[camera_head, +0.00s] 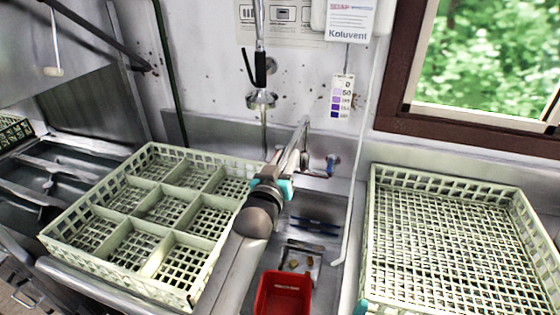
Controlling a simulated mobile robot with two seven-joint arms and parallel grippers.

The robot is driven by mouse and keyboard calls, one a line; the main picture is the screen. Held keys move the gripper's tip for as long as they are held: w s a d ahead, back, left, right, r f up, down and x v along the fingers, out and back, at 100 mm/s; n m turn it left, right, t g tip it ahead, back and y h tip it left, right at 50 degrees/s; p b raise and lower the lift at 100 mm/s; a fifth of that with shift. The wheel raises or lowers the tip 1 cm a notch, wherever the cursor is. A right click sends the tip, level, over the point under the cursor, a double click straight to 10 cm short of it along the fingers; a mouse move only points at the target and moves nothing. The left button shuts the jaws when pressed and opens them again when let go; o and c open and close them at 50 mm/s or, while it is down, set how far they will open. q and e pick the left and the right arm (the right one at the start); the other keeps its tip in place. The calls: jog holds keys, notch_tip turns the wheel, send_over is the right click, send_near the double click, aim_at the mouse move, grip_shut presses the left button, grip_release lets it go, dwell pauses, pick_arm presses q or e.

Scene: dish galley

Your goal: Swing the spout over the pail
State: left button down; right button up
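The red pail (284,294) stands in the sink at the bottom centre, its near part cut off by the frame edge. A slim metal spout (300,140) shows above the sink, close to the wall, beside a tap with a blue handle (332,163). It is not over the pail. My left arm reaches up from the bottom centre, and my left gripper (284,170) is at the spout's near end, overlapping it in the picture. I cannot tell whether its fingers touch or grip the spout.
A divided green rack (150,205) stands left of my arm, and a flat green rack (455,240) stands on the right. A spray tap (262,98) hangs on the wall above the sink. Small items lie on the sink ledge (300,258) behind the pail.

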pick_arm(q)
jog(key=shift+d, duration=0.2)
dwell(0.4)
jog(key=c, duration=1)
grip_release()
jog(key=o, duration=0.3)
jog(key=shift+s+d, duration=0.1)
jog(key=shift+d, duration=0.1)
jog(key=shift+a, duration=0.1)
jog(key=shift+s, duration=0.1)
